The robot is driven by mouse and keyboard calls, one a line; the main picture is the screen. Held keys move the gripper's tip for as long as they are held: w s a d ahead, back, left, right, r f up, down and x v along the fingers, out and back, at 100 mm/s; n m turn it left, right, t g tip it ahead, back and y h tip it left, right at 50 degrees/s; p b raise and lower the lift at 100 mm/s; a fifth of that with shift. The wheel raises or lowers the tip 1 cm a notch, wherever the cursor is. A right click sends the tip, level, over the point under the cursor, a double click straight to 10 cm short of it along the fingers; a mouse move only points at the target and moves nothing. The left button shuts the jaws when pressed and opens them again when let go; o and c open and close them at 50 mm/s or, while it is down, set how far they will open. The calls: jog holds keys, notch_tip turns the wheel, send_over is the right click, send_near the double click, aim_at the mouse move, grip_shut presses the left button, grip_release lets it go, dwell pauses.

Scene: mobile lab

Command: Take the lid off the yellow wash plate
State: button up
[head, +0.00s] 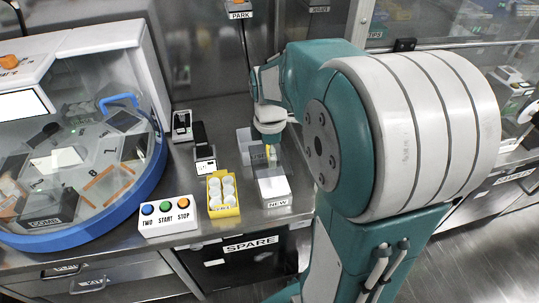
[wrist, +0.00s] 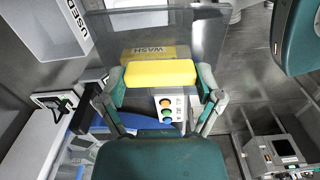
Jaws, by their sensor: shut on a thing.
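My gripper (wrist: 160,80) is shut on a yellow block (wrist: 160,74), with one finger at each end of it. Just beyond the block is a smoky see-through panel (wrist: 205,32), which looks like the lid. A yellow piece marked WASH (wrist: 152,52) shows with the panel; whether it is under or fixed to the panel I cannot tell. In the head view my gripper (head: 269,145) points down over the bench, with a small yellow strip (head: 271,154) at its tips. The arm hides part of this spot, and any gap below is unclear.
A white NEW box (head: 273,190) and a yellow rack of white vials (head: 222,194) stand in front. A button box (head: 168,217) is left of them. A USED bin (wrist: 68,25) is close by. The blue-rimmed round machine (head: 75,140) fills the left.

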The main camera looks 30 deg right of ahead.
jog(key=shift+r, duration=1.25)
